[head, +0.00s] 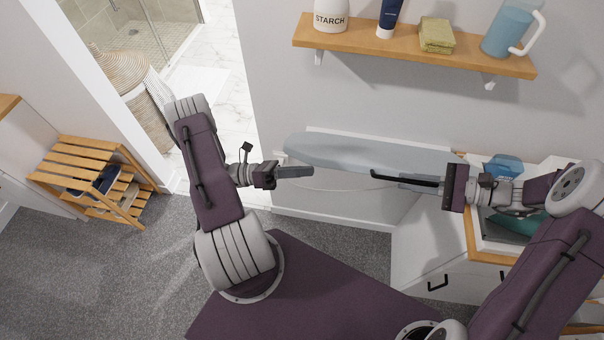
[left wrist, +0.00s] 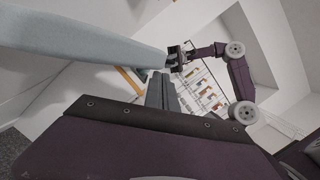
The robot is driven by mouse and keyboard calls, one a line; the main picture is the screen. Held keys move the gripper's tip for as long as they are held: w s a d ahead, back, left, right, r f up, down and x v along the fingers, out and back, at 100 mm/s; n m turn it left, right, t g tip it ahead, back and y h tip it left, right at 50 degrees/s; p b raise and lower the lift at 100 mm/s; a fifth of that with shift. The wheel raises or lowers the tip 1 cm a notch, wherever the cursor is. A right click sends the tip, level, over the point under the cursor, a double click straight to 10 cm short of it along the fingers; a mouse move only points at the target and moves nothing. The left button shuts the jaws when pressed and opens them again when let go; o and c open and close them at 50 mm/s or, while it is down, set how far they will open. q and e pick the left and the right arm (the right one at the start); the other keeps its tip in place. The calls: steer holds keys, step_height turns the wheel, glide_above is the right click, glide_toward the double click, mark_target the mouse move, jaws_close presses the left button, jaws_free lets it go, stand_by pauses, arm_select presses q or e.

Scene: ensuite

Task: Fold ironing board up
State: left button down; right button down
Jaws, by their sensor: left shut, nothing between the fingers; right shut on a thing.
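The ironing board (head: 340,152) is a long pale blue-grey board lying along the wall below the shelf. It also shows in the left wrist view (left wrist: 85,40), to the left of my left fingers. My left gripper (head: 311,171) is shut and empty, just in front of the board's near edge in the head view; touching cannot be told. My right gripper (head: 402,180) is shut at the board's right part, beside a thin black bar (head: 388,175) with a bent end. The exact grip point is partly hidden by the fingers. The board's supports are mostly hidden.
A wooden shelf (head: 395,44) with a starch bottle, tube, folded cloths and blue jug hangs above. A white cabinet (head: 425,245) with a basin stands at right. A slatted rack (head: 90,165) and a basket (head: 130,85) are at left. Grey carpet (head: 110,265) is clear at lower left.

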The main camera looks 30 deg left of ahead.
steer(key=c, duration=1.8)
jaws_free()
steer(key=shift+s+f+g, duration=0.3)
steer(key=shift+s+f, duration=0.1)
steer(key=shift+f, duration=0.05)
arm_select(q)
steer(key=shift+w+a+r, duration=0.15)
steer(key=shift+w+r, duration=0.1)
steer(key=shift+r, duration=0.2)
arm_select(e)
steer(key=shift+o, duration=0.2)
steer(key=shift+d, duration=0.15)
